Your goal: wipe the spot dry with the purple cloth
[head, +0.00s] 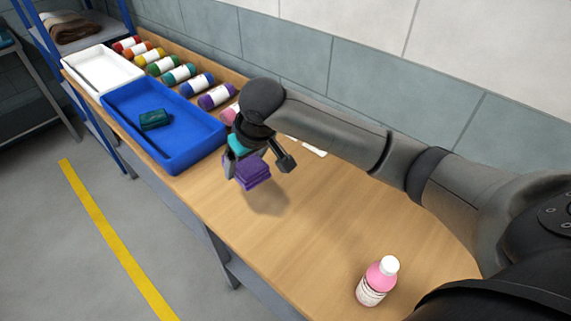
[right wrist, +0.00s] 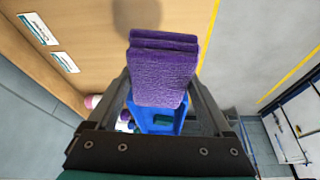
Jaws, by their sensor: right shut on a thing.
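The purple cloth (head: 252,172) is a folded pad held in my right gripper (head: 258,164), which is shut on it above the wooden table (head: 330,215). A dark shadow lies on the table just below the cloth, so the cloth appears raised off the surface. In the right wrist view the cloth (right wrist: 163,72) sits between the fingers, its folded layers showing. I cannot make out a separate wet spot; shadow and arm cover part of the table. My left gripper is not in view.
Several coloured bottles lie along the wall. A pink bottle (head: 378,281) stands at the front right. The table between is clear.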

